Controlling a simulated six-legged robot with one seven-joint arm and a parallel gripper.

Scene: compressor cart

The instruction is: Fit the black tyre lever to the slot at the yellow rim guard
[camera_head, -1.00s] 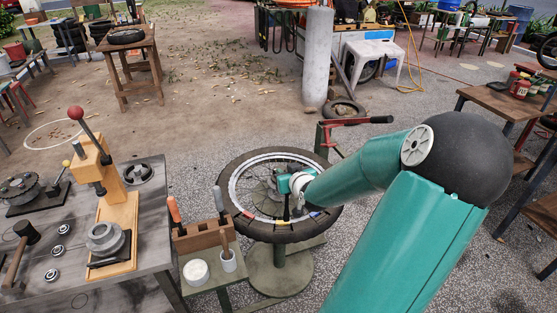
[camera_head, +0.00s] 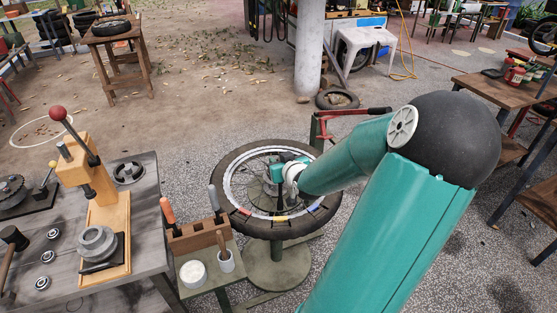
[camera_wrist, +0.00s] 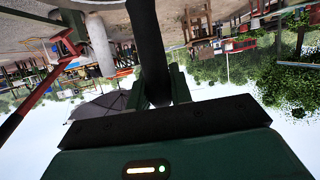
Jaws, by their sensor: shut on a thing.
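The black tyre lever (camera_wrist: 150,45) is a dark rod between the fingers of my gripper (camera_wrist: 158,95) in the wrist view, running up out of the picture. The yellow rim guard (camera_head: 280,218) is on the near side of the rim, between a red guard (camera_head: 246,212) and a blue guard (camera_head: 313,206). The slot is too small to see. I cannot tell whether the lever touches the guard.
The tyre (camera_head: 236,208) lies flat on a stand. Left of it a small side table holds a wooden tool rack (camera_head: 196,236), a white tub (camera_head: 193,273) and a cup (camera_head: 226,262). A bench with a press (camera_head: 104,205) is further left. A red-and-black bar (camera_head: 350,113) is behind the wheel.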

